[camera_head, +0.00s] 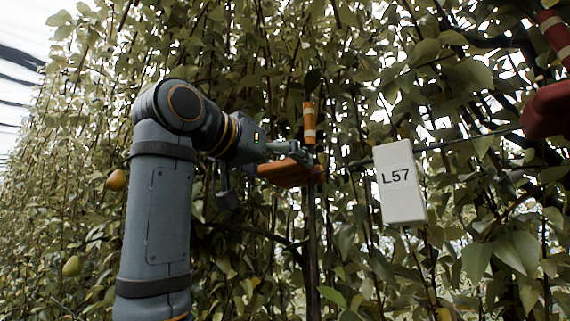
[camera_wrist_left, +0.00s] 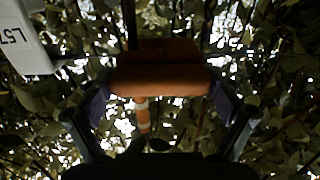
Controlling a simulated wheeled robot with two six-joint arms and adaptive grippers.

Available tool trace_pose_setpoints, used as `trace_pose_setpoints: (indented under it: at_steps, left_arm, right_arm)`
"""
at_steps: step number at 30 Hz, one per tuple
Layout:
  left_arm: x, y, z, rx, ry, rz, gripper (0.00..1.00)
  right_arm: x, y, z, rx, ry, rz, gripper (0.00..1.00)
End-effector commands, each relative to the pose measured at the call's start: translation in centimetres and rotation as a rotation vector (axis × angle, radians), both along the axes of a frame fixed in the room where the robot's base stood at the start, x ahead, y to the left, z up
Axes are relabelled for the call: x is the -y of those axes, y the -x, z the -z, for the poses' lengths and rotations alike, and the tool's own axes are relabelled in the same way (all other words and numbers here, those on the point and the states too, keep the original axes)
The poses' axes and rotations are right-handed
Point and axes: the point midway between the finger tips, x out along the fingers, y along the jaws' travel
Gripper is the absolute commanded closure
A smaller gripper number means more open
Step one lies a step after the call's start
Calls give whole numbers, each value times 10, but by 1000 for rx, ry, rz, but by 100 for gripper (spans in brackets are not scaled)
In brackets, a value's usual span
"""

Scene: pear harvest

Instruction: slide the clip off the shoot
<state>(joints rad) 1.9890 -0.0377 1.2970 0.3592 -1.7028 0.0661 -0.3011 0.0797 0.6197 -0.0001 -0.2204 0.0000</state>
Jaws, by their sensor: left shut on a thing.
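An orange clip (camera_head: 288,173) sits at the dark upright shoot (camera_head: 312,235) in the middle of the head view. An orange tube with pale bands (camera_head: 309,122) stands up just above it. My left gripper (camera_head: 290,155) reaches in from the left and is shut on the clip. In the left wrist view the clip (camera_wrist_left: 160,78) lies across between the two fingers of my gripper (camera_wrist_left: 160,98), and the banded tube (camera_wrist_left: 142,115) shows beside it. I cannot tell whether the shoot is inside the clip. My right gripper is not in view.
A white tag marked L57 (camera_head: 398,185) hangs right of the clip; it also shows in the left wrist view (camera_wrist_left: 22,40). A red object (camera_head: 546,108) is at the right edge. Dense leaves and branches surround everything. Pears (camera_head: 116,180) hang at left.

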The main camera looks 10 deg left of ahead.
Motion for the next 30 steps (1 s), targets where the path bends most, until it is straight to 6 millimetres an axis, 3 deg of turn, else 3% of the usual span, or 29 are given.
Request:
trace_pose_setpoints:
  at_steps: [3,9,20,21,30]
  left_arm:
    - [-28,-11,-2,1,2,-6,65]
    - [-59,-24,-2,3,0,-4,65]
    - [-65,-25,-2,7,0,-5,65]
    - [-65,-25,-2,7,0,-5,3]
    - [-64,-25,-1,4,0,-3,0]
  right_arm:
    - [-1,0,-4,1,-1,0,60]
    - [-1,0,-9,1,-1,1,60]
    - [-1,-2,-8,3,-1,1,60]
    - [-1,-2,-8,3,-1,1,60]
    - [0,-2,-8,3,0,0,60]
